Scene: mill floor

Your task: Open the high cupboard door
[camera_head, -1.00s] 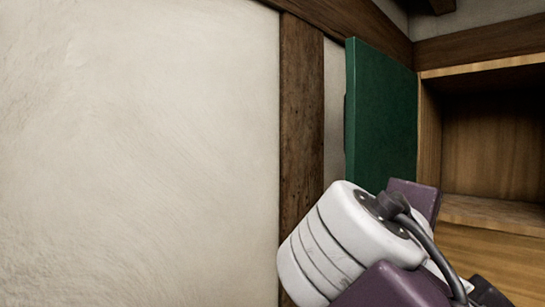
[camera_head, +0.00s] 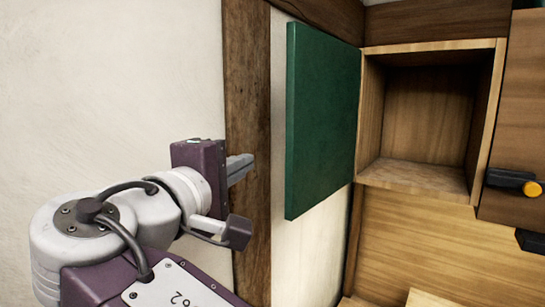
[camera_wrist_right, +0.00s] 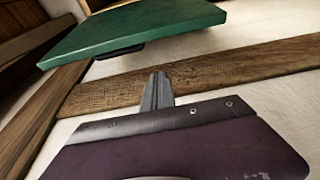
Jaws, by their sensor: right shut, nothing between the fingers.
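The high cupboard (camera_head: 376,185) is a wooden box at the upper right of the head view. Its interior is visible and looks empty. Its green door (camera_head: 322,120) stands swung wide open on the cupboard's left side. In the right wrist view the green door (camera_wrist_right: 150,30) crosses the top, with a dark handle (camera_wrist_right: 118,52) on its underside as pictured. My right gripper (camera_head: 246,168) is shut and empty, left of the door and apart from it in the head view. Its closed fingers (camera_wrist_right: 157,88) also show in the wrist view. My left gripper is not in view.
A dark wooden post (camera_head: 247,110) runs up the pale wall (camera_head: 110,80) behind my right gripper. Right of the cupboard is a wooden panel (camera_head: 520,110) with a dark and yellow fitting (camera_head: 515,181). A light wooden surface (camera_head: 430,298) shows at the bottom.

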